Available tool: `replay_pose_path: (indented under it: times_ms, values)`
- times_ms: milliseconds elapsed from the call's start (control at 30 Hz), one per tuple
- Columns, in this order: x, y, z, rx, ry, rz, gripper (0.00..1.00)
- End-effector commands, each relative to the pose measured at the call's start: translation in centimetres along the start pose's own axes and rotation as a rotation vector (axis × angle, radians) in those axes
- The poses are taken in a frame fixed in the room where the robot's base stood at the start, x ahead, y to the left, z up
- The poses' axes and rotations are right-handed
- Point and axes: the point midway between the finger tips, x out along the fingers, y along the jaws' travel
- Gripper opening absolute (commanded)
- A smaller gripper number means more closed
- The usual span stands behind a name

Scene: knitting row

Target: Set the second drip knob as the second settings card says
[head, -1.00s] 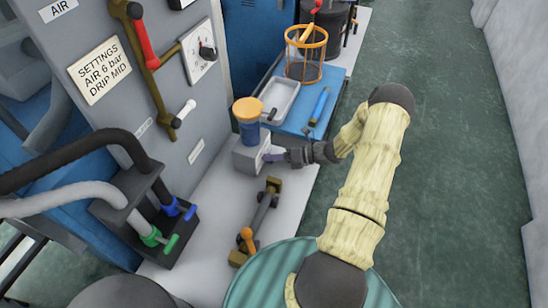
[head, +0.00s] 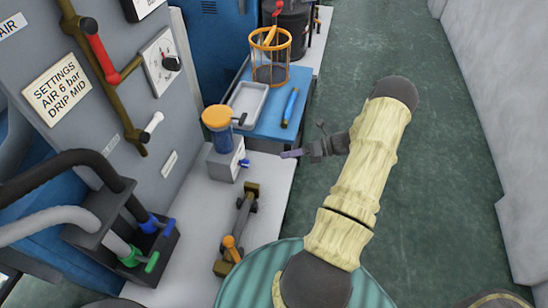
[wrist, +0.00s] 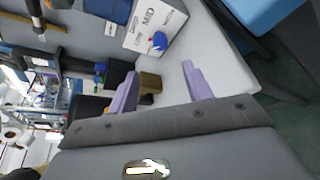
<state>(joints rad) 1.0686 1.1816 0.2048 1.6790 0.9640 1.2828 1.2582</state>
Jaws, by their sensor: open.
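The settings card (head: 57,89) on the grey panel reads "SETTINGS AIR 6 bar DRIP MID". A pale grey box (head: 224,160) with an orange-capped blue jar (head: 219,129) stands on the white ledge. The blue drip knob (head: 244,163) is on the box's right face. In the wrist view the knob (wrist: 159,41) sits by the word MID on a white plate (wrist: 172,22); other marks there are too small to read, and its exact pointing is unclear. My gripper (head: 290,154) is open and empty, to the right of the knob and apart from it.
A blue table (head: 270,130) with a white tray (head: 248,103), a blue tool (head: 290,107) and an orange wire basket (head: 270,60) is behind. A brass-ended fitting (head: 240,225) lies on the ledge in front. The green floor at right is clear.

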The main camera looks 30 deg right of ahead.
Motion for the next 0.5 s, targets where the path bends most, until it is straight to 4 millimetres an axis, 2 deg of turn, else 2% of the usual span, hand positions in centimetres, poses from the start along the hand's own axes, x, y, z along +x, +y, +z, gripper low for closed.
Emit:
replay_pose_path:
  times_ms: [100, 200, 500]
  values:
    - [-1.9, -0.1, 0.0, -0.001, -0.001, -0.003, 0.5]
    - [-2.8, 0.0, 0.0, -0.001, -0.001, -0.001, 0.5]
    - [-3.1, 0.0, 0.0, 0.0, 0.0, -0.001, 0.5]
